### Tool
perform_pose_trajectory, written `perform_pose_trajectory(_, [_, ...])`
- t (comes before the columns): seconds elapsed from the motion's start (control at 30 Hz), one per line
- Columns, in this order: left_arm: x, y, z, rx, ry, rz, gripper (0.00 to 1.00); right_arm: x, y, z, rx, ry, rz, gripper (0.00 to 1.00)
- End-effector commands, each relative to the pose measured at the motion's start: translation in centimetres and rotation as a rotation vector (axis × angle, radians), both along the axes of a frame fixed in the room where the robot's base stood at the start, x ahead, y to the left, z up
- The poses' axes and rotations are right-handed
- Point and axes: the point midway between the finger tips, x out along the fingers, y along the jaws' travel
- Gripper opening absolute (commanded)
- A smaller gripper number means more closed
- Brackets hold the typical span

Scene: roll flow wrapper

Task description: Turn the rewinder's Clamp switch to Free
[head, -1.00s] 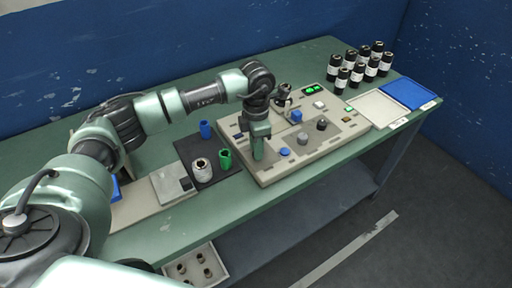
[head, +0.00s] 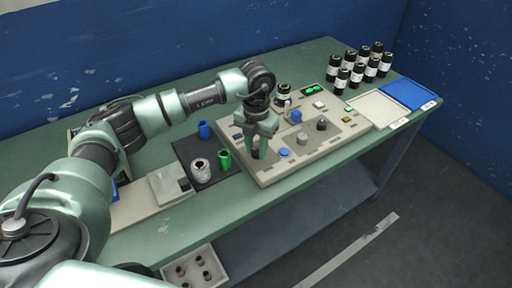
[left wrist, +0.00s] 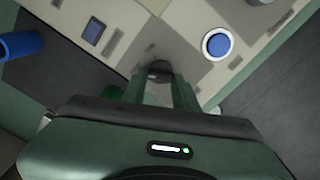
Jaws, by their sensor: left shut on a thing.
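The rewinder panel (head: 290,171) is a beige board with knobs and buttons on the green bench. My left gripper (head: 257,150) points down at the panel's left front part. In the left wrist view its two fingers are shut on a small dark knob (left wrist: 159,68), which I take to be the Clamp switch. The fingers hide most of the knob, and I cannot read its label or setting. A blue round button (head: 285,152) sits just right of the gripper; it also shows in the left wrist view (left wrist: 217,44). My right gripper is not in view.
Grey (head: 303,139) and black (head: 321,124) knobs and a blue part (head: 296,116) stand further right on the panel. A dark mat (head: 190,148) at left holds a blue cup (head: 204,130), a white roll (head: 201,171) and a green cup (head: 225,160). Several black bottles (head: 357,75) stand at the back right.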

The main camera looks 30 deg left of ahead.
Motion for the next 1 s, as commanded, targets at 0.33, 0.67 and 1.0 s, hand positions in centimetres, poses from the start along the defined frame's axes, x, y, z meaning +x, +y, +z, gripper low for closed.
perform_pose_trajectory(0.33, [0.20,0.05,0.29,0.000,-0.007,0.040,0.00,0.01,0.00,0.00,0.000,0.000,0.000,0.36])
perform_pose_trajectory(0.67, [0.23,0.06,0.32,0.000,-0.008,0.040,0.48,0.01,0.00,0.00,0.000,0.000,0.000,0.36])
perform_pose_trajectory(1.0, [0.10,0.02,0.24,0.000,-0.003,0.038,0.51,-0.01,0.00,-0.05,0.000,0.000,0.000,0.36])
